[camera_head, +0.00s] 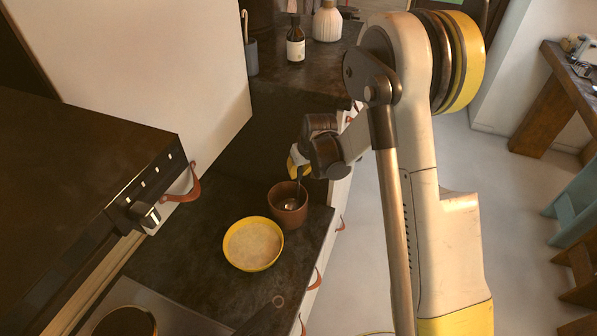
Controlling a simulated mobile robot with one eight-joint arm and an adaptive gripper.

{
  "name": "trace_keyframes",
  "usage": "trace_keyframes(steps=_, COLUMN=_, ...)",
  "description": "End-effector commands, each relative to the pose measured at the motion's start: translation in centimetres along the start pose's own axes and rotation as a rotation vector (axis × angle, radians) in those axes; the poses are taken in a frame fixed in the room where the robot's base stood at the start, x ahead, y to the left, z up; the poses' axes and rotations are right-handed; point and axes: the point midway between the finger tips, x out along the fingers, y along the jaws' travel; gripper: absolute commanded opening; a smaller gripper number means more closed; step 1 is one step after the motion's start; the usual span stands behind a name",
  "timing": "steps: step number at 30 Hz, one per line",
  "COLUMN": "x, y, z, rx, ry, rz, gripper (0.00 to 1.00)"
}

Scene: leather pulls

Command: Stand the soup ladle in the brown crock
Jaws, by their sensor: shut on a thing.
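The brown crock (289,219) stands on the dark counter near its right edge, just behind a yellow bowl. My gripper (299,176) is above the crock's far rim, pointing down, and is shut on the soup ladle (298,188). Only a short dark stretch of the ladle shows below the fingers, running down into the crock's mouth. A pale glint inside the crock looks like the ladle's bowl. Whether it touches the crock's bottom cannot be told. The upper handle is hidden by my gripper and wrist.
The yellow bowl (253,244) with pale contents stands close in front of the crock. A pan (125,322) sits at the bottom left. Leather pulls line the counter front.

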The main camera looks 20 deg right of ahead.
Motion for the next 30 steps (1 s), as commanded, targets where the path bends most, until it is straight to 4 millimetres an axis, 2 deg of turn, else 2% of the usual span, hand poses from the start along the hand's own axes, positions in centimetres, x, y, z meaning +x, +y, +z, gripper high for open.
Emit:
trace_keyframes(steps=13, x=0.3, y=0.0, z=0.1, rx=0.000, ry=0.000, rz=0.000, gripper=0.00)
trace_keyframes(steps=14, x=0.3, y=0.0, z=0.1, rx=0.000, ry=0.000, rz=0.000, gripper=0.21)
trace_keyframes(steps=15, x=0.3, y=0.0, z=0.1, rx=0.000, ry=0.000, rz=0.000, gripper=0.34)
trace_keyframes(steps=16, x=0.3, y=0.0, z=0.1, rx=0.000, ry=0.000, rz=0.000, gripper=0.37)
trace_keyframes(steps=25, x=0.2, y=0.0, z=0.1, rx=0.000, ry=0.000, rz=0.000, gripper=0.37)
trace_keyframes(steps=30, x=-1.6, y=0.0, z=0.1, rx=0.000, ry=0.000, rz=0.000, gripper=0.37)
